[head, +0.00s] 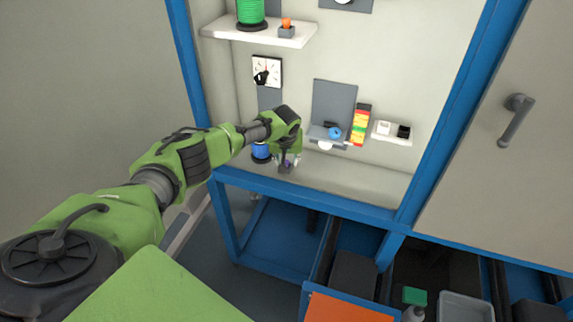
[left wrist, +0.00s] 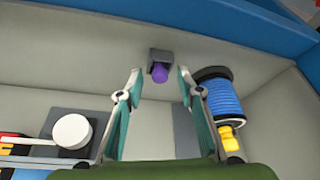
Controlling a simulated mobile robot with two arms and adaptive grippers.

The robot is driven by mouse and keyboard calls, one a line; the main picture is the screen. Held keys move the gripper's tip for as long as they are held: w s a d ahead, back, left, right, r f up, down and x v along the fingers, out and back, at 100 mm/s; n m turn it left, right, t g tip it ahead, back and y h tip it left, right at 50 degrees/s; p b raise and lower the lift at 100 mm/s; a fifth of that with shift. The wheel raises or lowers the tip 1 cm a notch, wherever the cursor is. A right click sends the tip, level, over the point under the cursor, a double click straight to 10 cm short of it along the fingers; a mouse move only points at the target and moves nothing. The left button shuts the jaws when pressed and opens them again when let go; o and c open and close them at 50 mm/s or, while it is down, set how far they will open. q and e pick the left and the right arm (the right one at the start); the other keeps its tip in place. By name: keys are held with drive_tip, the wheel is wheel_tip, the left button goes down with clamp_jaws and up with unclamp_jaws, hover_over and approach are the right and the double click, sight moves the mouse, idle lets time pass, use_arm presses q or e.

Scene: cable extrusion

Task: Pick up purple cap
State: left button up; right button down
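The purple cap (left wrist: 159,73) sits in a small dark grey holder (left wrist: 160,56) on the light shelf surface. In the head view the cap (head: 287,161) is a small purple spot, partly hidden by my left gripper. My left gripper (left wrist: 159,77) is open, with its two teal-padded fingers on either side of the cap and gaps visible between. In the head view my left gripper (head: 288,158) reaches down over the holder from above. My right gripper does not show.
A blue cable spool (left wrist: 222,97) with a yellow piece stands close to the right finger in the left wrist view. A white round knob (left wrist: 72,131) is at the left.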

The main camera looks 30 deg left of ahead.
use_arm(q)
drive_tip(key=c, duration=0.9)
drive_tip(key=shift+r, duration=0.15)
drive_tip(key=shift+r, duration=0.6)
drive_tip(key=s+d+r+b, duration=0.3)
drive_tip(key=s+d+r, duration=0.4)
drive_tip(key=s+r, duration=0.4)
drive_tip(key=shift+s+d+r, duration=0.25)
drive_tip(key=shift+s, duration=0.15)
